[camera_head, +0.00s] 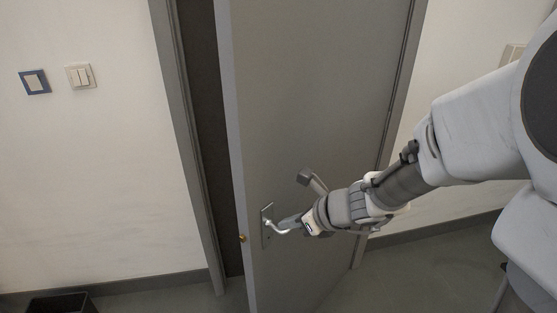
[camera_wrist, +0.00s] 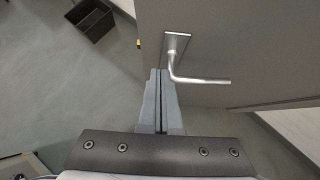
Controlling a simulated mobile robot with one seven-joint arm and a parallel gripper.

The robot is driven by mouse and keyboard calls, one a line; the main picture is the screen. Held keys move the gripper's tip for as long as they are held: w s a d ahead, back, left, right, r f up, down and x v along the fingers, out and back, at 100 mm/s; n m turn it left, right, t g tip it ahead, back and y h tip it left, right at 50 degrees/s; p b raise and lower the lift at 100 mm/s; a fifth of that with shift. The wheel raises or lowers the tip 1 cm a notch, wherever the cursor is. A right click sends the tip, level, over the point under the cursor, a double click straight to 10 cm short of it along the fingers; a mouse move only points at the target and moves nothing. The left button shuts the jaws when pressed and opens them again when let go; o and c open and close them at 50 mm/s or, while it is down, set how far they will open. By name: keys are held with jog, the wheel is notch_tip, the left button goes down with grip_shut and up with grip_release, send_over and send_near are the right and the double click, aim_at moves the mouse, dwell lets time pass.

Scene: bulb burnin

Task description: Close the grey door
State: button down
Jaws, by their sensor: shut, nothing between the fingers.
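The grey door (camera_head: 310,95) stands ajar in the head view, its free left edge apart from the grey frame (camera_head: 185,120) with a dark gap between them. A brass-coloured latch shows on that edge. The silver lever handle (camera_head: 281,228) sits on a plate low on the door; it also shows in the wrist view (camera_wrist: 200,80). My gripper (camera_head: 288,222) is at the handle, beside the lever. In the wrist view my gripper's fingers (camera_wrist: 160,76) are shut together, with nothing between them, just left of the lever. I cannot tell whether they touch it.
A dark bin (camera_head: 62,303) stands on the floor at the lower left; it also shows in the wrist view (camera_wrist: 92,20). Two switches (camera_head: 80,76) are on the white wall left of the frame. Grey floor is clear in front of the door.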

aim_at(260, 219)
jog(key=shift+w+a+f, duration=0.4)
jog(key=shift+w+a, duration=0.25)
jog(key=shift+a, duration=0.15)
jog(key=shift+w+a+f, duration=0.35)
jog(key=shift+w+a, duration=0.35)
jog(key=shift+a, duration=0.15)
jog(key=shift+w+a+f, duration=0.4)
jog(key=shift+w+a, duration=0.25)
jog(key=shift+a, duration=0.15)
